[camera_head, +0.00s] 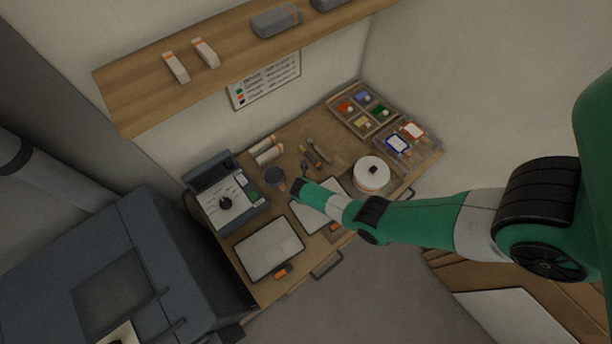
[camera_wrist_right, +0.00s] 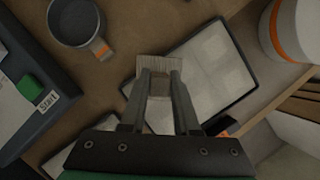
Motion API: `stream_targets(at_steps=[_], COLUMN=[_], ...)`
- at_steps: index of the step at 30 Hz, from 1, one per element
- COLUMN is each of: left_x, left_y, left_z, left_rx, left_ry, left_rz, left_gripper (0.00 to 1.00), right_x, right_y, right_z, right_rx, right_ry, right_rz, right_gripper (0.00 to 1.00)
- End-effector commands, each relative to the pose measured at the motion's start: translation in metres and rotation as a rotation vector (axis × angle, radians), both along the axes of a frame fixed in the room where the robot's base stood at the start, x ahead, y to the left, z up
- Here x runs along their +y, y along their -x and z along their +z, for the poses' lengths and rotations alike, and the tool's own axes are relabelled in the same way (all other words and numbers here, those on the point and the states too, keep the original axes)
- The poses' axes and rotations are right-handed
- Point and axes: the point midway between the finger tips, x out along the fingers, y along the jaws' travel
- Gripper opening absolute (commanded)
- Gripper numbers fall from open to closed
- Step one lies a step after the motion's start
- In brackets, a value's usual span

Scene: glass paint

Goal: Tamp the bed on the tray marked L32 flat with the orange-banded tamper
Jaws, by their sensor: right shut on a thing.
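My right gripper (camera_head: 297,188) is over the work table beside the far tray; in the right wrist view (camera_wrist_right: 160,78) its fingers are shut on a pale, finely ridged block-like tool (camera_wrist_right: 166,66). No orange band shows on this tool, so I cannot tell whether it is the tamper. The tool overlaps the edge of the far tray (camera_wrist_right: 246,92), which holds a pale, flat-looking bed (camera_wrist_right: 212,60). A near tray (camera_head: 268,248) with a similar pale bed lies to the left in the head view. The tray markings are unreadable. My left gripper is not in view.
A dark round sieve (camera_head: 275,175) and a grey device with a dial (camera_head: 224,200) stand left of the gripper. A white orange-banded pot (camera_head: 371,176) stands right. Sorted colour boxes (camera_head: 362,108) lie at the back. A shelf (camera_head: 130,90) overhangs.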

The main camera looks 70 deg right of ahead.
Motion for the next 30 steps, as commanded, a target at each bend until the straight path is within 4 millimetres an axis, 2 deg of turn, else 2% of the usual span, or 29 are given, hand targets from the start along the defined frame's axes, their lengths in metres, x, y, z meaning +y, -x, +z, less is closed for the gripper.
stream_targets(at_steps=[10,24,30], left_x=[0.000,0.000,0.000], left_y=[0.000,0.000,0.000], left_z=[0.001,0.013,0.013], left_rx=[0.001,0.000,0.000], left_ry=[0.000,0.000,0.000], left_rz=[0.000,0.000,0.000], left_gripper=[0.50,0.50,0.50], right_x=[-0.004,-0.048,-0.053], right_y=[0.002,0.032,0.035], right_z=[0.001,0.001,0.000], right_rx=[-0.002,-0.003,-0.004], right_ry=[0.002,0.001,0.002], right_rz=[-0.001,-0.003,0.000], right_gripper=[0.00,0.00,0.00])
